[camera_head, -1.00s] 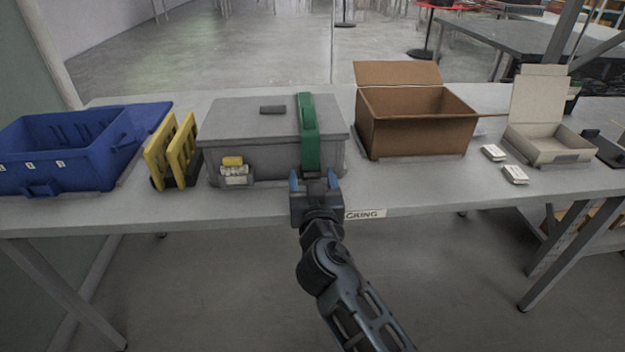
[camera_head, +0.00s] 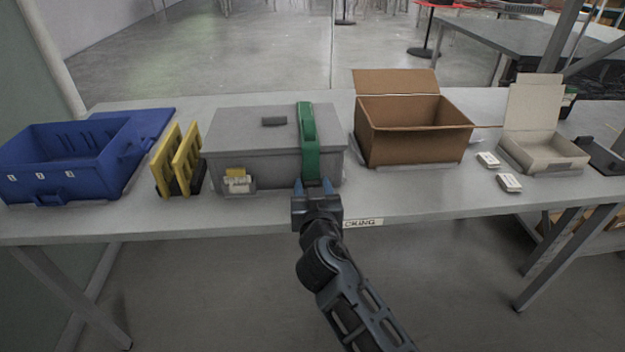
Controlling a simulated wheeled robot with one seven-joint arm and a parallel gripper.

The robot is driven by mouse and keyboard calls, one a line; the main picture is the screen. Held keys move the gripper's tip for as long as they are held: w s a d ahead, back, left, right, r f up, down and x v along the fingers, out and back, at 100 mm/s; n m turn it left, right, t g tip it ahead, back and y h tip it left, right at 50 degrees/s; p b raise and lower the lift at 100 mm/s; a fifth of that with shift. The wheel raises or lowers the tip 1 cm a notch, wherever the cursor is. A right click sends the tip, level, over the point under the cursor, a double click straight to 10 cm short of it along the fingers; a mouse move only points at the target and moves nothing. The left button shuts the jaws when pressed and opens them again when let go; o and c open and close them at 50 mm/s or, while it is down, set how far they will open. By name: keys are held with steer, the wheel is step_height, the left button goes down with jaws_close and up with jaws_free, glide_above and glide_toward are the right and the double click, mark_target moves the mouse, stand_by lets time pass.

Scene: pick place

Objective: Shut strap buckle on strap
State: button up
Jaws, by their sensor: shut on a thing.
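A green strap (camera_head: 308,135) runs over the lid and down the front of a closed grey box (camera_head: 262,122) in the middle of the table. My gripper (camera_head: 316,186) is at the lower end of the strap, in front of the box's right part. Its blue-tipped fingers are closed on a small dark piece at the strap's end, which looks like the buckle (camera_head: 327,184). The fingers hide most of that piece, so I cannot tell whether it is fastened.
On the table (camera_head: 410,200), a blue bin (camera_head: 75,160) and yellow panels (camera_head: 177,160) in a dark holder stand left. An open cardboard box (camera_head: 415,130), small white packs (camera_head: 509,183) and an open white carton (camera_head: 543,150) stand right. The table's front edge lies close below my gripper.

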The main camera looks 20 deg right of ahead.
stand_by(0.4)
steer(key=o, duration=0.9)
steer(key=shift+b+v, duration=0.35)
steer(key=shift+v, duration=3.55)
steer(key=shift+o, duration=0.4)
steer(key=shift+r, duration=0.1)
